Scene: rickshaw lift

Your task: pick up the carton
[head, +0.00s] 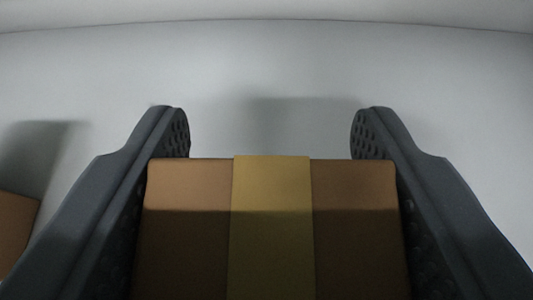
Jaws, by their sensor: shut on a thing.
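The carton (190,235) is a brown box with a yellowish tape band down its middle, low in the centre of the head view. My gripper (270,133) has one dark finger on each side of it, with dimpled inner pads. The fingers are shut on the carton's left and right sides, and their tips reach past its far edge. The carton's lower part runs out of the picture, so its underside and near end are hidden.
Another brown box (15,228) shows partly at the left edge, beside my left finger, with a shadow behind it. A plain pale grey surface (270,65) lies beyond the carton, with a soft shadow on it. The right side looks clear.

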